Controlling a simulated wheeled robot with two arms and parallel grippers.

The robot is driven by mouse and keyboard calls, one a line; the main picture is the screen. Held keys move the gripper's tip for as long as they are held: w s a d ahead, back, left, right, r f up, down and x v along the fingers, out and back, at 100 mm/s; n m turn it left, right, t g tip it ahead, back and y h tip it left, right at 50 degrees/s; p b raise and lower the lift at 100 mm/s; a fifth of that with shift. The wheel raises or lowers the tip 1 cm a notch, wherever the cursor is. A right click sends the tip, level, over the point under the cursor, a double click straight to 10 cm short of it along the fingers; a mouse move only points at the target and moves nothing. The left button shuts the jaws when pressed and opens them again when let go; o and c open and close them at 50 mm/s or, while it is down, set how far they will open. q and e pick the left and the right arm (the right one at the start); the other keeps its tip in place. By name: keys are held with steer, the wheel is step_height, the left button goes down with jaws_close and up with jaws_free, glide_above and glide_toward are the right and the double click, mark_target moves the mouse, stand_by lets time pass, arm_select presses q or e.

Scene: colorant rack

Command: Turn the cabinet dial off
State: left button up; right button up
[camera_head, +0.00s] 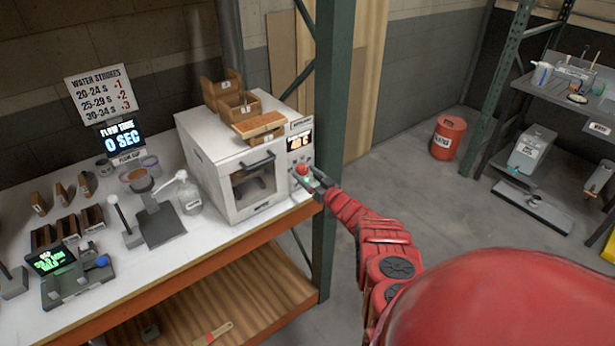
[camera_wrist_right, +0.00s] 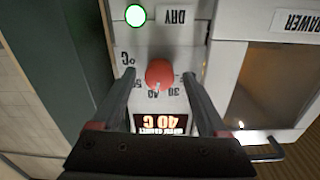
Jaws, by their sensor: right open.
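The white cabinet (camera_head: 212,150) stands on the bench, with a windowed door and a control panel on its right side. Its red dial (camera_head: 302,169) is on that panel. In the right wrist view the dial (camera_wrist_right: 160,74) sits among printed numbers, above a lit display (camera_wrist_right: 163,123) reading 40 C and below a glowing green-rimmed button (camera_wrist_right: 135,15). My right gripper (camera_head: 311,177) is at the panel. In the wrist view its two fingers (camera_wrist_right: 158,85) are apart, one on each side of the dial, with gaps visible. My left gripper is not in view.
Wooden boxes (camera_head: 232,98) sit on top of the cabinet. A bottle (camera_head: 190,198), a stand, a scale (camera_head: 78,282) and small blocks occupy the bench to the left. A green rack post (camera_head: 335,130) rises close beside the panel. The floor to the right is clear near a red bin (camera_head: 448,137).

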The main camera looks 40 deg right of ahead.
steer(key=shift+r, duration=0.1)
jaws_close()
stand_by(0.4)
